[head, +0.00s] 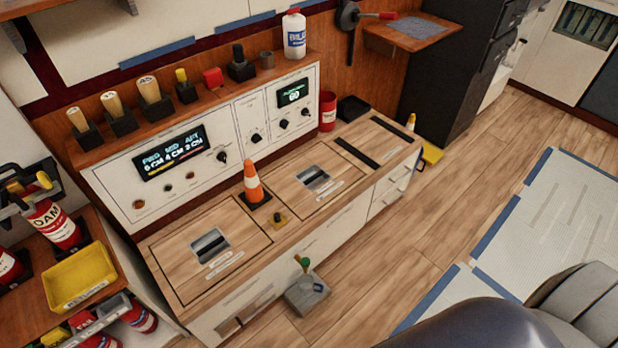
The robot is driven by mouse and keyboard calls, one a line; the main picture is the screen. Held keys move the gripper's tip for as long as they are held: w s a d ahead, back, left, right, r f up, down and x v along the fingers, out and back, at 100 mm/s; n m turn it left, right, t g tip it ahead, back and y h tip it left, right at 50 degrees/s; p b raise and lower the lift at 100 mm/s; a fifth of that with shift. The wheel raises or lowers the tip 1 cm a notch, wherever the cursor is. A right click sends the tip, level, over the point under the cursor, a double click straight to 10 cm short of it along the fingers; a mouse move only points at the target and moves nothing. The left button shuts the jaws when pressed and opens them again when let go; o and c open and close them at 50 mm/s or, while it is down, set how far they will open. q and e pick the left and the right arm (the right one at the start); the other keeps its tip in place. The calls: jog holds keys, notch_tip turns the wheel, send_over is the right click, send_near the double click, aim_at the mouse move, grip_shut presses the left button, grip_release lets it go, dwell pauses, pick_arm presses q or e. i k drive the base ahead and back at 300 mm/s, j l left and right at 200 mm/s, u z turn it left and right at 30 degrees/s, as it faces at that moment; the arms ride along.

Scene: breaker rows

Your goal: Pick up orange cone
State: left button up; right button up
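The orange cone (253,185) stands upright on the wooden counter top (330,212), between two panels with metal recessed plates. It has a white band and a dark square base. Its whole front shows and nothing covers it. A small brass-coloured knob piece (278,220) sits just in front of it. Neither of my grippers can be made out in the head view, and nothing is touching the cone.
A white control panel (110,190) rises behind the counter, with levers along its top. A red can (327,110) stands at the counter's back right. A yellow tray (78,278) and red extinguishers (52,225) are at left. Wooden floor (450,190) lies open at right.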

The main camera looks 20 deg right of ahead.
aim_at(255, 195)
jog(key=z, duration=0.25)
jog(key=i+j+z, duration=0.1)
jog(key=j+z, duration=0.5)
jog(key=z, duration=0.15)
jog(key=i+j+z, duration=0.1)
jog(key=j+z, duration=0.25)
